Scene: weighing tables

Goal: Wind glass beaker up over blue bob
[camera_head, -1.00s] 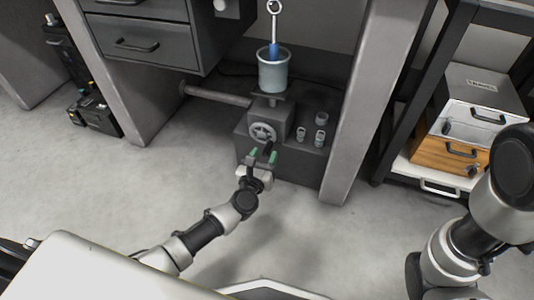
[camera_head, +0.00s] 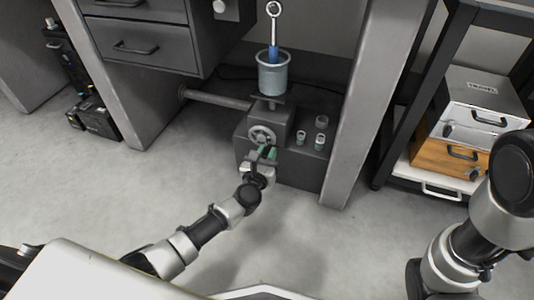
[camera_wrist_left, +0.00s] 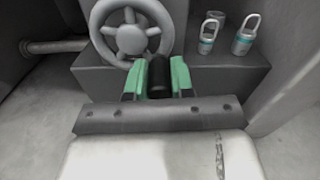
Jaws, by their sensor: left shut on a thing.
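The glass beaker (camera_head: 273,78) stands upright on a small platform above the handwheel (camera_head: 262,135). The blue bob (camera_head: 273,54) hangs from a ringed rod over the beaker; its lower end appears at or just inside the beaker's mouth, and the exact depth is hard to tell. My left gripper (camera_head: 266,153) is at the front of the wheel. In the left wrist view its green fingers (camera_wrist_left: 157,78) are shut on the wheel's black knob (camera_wrist_left: 159,74), at the bottom of the wheel (camera_wrist_left: 130,32). My right gripper is out of view.
Small weights (camera_head: 320,141) with loop handles stand on the box right of the wheel. A grey table leg (camera_head: 365,110) rises to the right, and a drawer cabinet (camera_head: 145,40) is at upper left. Bare floor lies in front.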

